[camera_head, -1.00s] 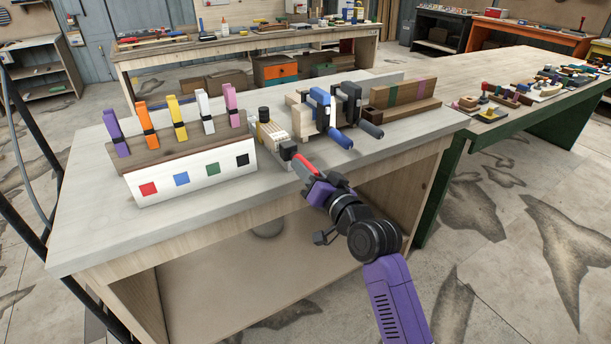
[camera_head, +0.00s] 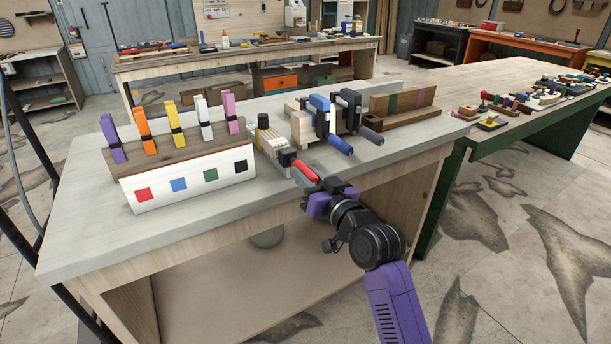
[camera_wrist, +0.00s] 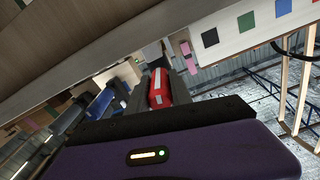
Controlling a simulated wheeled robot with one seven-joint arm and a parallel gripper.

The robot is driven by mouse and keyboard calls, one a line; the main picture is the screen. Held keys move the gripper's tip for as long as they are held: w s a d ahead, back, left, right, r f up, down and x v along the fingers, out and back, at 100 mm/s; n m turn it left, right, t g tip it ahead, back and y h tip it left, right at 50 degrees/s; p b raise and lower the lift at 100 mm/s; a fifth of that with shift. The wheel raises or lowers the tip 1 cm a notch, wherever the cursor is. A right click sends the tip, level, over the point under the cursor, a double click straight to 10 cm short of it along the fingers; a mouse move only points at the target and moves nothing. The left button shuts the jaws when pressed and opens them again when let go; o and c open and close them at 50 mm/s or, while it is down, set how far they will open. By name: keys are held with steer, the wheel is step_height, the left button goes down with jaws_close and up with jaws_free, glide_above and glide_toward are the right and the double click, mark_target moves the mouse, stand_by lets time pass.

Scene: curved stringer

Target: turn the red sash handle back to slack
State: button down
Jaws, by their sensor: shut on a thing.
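The red sash handle (camera_head: 305,172) points from the black end of its clamp toward the front edge of the workbench. The clamp (camera_head: 268,140) lies on the bench top, with pale wooden strips beside it. My gripper (camera_head: 312,182) is shut on the red handle at its near end. In the wrist view, the red handle (camera_wrist: 160,90) with a pale stripe sits between the two dark fingers of my gripper (camera_wrist: 160,100). The fingers hide part of the handle's sides.
Blue-handled and dark clamps (camera_head: 340,143) stand right of the handle. A white block with coloured squares (camera_head: 190,180) and a wooden rack of coloured clips (camera_head: 165,147) stand to the left. The bench's front strip is clear.

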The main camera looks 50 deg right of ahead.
steer(key=shift+f, duration=0.15)
steer(key=c, duration=1.1)
jaws_free()
steer(key=shift+c, duration=0.2)
steer(key=v, duration=0.7)
steer(key=shift+s, duration=0.4)
steer(key=shift+a, duration=0.15)
steer(key=v, duration=0.6)
steer(key=shift+s+b, duration=0.35)
steer(key=shift+r, duration=0.2)
